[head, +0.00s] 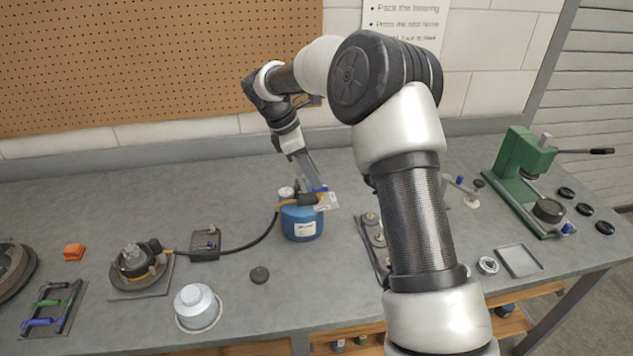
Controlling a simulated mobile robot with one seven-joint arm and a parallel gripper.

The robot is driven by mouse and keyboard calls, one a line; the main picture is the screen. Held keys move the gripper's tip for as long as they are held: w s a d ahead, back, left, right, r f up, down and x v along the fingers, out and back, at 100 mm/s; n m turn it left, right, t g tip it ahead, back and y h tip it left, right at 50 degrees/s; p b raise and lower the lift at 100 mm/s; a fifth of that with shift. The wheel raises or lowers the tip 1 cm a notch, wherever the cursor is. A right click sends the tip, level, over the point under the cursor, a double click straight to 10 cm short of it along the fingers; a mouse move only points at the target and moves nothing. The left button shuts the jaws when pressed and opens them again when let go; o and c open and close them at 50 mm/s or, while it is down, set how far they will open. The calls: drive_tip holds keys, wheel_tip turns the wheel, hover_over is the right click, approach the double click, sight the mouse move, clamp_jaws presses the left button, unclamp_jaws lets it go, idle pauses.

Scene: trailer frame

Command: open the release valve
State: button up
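A blue cylinder (300,224) with a white label stands upright on the workbench near the middle. A dark and yellow fitting sits at its top right, with a small blue piece (321,188) beside it that may be a valve handle. A round white-faced gauge or cap (287,193) is at its top left. My gripper (318,192) points down at the top right of the cylinder, by the blue piece. Its fingertips are too small and too covered to tell whether they are open or touch anything. No part is clearly marked as the release valve.
A black hose (258,240) runs left from the cylinder to a small bracket (205,243) and a hub on a plate (139,268). A green press (522,170) stands right. My arm hides part of the bench.

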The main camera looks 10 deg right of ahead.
drive_tip(key=shift+x, duration=1.45)
drive_tip(key=shift+c, duration=0.3)
clamp_jaws()
